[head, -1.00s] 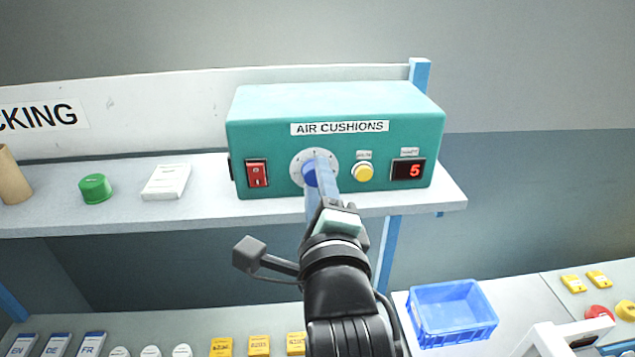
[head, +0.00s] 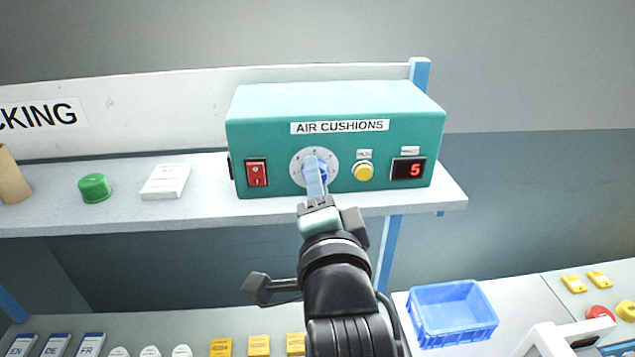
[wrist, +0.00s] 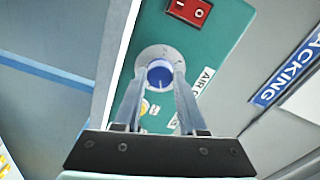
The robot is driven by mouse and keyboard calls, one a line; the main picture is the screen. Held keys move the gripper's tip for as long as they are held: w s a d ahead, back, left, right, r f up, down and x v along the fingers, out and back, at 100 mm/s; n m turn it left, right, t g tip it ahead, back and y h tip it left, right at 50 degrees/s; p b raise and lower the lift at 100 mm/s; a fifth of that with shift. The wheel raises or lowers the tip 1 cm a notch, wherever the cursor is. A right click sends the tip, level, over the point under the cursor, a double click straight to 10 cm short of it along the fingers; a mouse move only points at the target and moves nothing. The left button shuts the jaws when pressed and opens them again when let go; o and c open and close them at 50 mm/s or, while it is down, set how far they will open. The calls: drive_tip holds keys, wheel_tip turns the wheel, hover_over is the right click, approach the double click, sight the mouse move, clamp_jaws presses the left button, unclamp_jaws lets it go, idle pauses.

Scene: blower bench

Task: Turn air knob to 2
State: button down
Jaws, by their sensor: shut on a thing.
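The teal air cushions box (head: 335,105) stands on the shelf, and its red display (head: 408,169) reads 5. The blue air knob (wrist: 160,74) sits on a pale round dial (head: 298,164) on the box's front. My gripper (head: 314,172) is shut on the knob, with one finger on each side of it in the wrist view (wrist: 161,80). In the head view the fingers cover much of the knob, and its pointer setting cannot be read.
A red rocker switch (head: 257,173) is left of the dial and a yellow button (head: 363,171) is right of it. A green cap (head: 95,188) and a white block (head: 166,182) lie on the shelf (head: 210,205). A blue bin (head: 452,314) stands below right.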

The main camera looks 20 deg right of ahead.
drive_tip(key=n+b, duration=0.1)
drive_tip(key=n, duration=2.1)
drive_tip(key=shift+b, duration=0.35)
drive_tip(key=shift+n, duration=0.3)
drive_tip(key=shift+c, duration=2.4)
unclamp_jaws()
